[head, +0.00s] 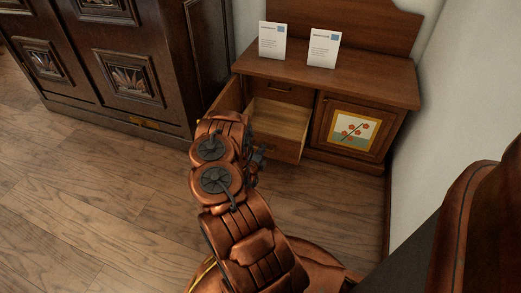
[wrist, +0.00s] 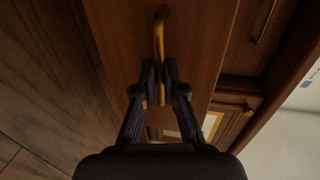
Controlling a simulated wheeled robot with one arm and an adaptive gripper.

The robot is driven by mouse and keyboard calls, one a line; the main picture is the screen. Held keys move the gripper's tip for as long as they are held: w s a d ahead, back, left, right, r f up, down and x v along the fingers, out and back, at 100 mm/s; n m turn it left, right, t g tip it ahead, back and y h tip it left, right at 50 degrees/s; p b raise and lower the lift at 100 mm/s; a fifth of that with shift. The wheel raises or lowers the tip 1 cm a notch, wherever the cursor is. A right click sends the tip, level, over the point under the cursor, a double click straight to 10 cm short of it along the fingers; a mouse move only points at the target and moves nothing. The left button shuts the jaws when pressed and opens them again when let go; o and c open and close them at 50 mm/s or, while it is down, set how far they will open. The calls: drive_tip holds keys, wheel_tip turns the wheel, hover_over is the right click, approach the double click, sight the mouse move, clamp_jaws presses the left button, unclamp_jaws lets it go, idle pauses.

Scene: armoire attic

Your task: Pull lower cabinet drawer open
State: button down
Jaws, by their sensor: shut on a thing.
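The wooden cabinet (head: 352,88) stands against the wall, and its lower drawer (head: 283,119) is pulled out, with the pale inside showing. In the wrist view the drawer front (wrist: 115,35) fills the middle, with a brass bar handle (wrist: 159,38) on it. My gripper (wrist: 160,92) is shut on this handle, a finger on each side. In the head view my arm hides part of the drawer, and my gripper (head: 260,158) is only partly visible at the drawer's front.
A closed upper drawer (head: 283,88) sits above. A door with a flower picture (head: 354,130) is at right. Two white cards (head: 272,42) (head: 323,48) stand on top. A dark carved armoire (head: 130,65) is at left. Wooden floor (head: 90,190) lies clear in front.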

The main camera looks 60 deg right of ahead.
drive_tip(key=c, duration=1.2)
unclamp_jaws()
drive_tip(key=shift+c, duration=0.2)
drive_tip(key=v, duration=1.2)
